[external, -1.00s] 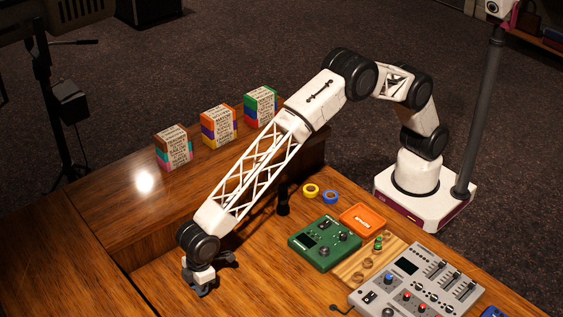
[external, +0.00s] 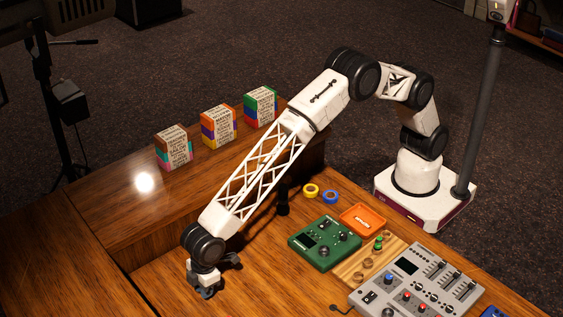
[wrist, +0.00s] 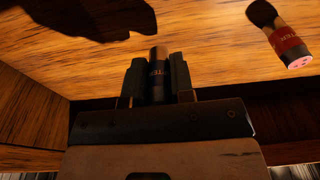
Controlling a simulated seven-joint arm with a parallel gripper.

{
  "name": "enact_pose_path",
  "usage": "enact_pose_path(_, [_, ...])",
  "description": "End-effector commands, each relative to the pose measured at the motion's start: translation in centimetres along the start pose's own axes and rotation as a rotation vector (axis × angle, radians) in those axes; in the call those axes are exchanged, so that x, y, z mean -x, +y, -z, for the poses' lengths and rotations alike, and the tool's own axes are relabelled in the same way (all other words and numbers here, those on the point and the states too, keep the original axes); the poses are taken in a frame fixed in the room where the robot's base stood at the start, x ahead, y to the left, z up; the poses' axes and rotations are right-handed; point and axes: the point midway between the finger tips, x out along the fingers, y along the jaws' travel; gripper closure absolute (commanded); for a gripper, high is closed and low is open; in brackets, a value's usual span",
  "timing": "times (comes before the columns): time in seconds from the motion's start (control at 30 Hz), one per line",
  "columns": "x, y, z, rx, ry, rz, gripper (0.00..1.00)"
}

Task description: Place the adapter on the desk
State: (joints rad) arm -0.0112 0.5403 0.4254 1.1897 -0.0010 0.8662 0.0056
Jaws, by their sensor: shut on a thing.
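My gripper (wrist: 156,82) is shut on a dark cylindrical adapter (wrist: 157,72) with pale lettering, which shows between the two fingers in the wrist view. Whether the adapter touches the desk cannot be told. In the external view my gripper (external: 207,289) is low over the wooden desk (external: 265,275), at the near left, and the adapter is hidden there. A second cylinder (wrist: 286,45), with a red label, a black end and a pink face, is at the upper right of the wrist view, apart from my gripper.
A raised wooden shelf (external: 110,225) with several coloured boxes borders the desk at the back left. A green device (external: 324,243), an orange tray (external: 362,220), a grey mixer (external: 415,285) and yellow and blue rolls lie to the right. Bare desk lies between my gripper and these.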

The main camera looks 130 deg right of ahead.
Motion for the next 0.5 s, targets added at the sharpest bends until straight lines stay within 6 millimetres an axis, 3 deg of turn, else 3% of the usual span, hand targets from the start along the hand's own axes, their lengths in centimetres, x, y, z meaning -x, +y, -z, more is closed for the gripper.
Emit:
enact_pose_path(0.27, [2.1, -4.6, -3.2, 0.027, 0.002, 0.003, 1.0])
enact_pose_path(0.5, [4.2, -9.9, -8.0, 0.06, 0.002, 0.007, 1.0])
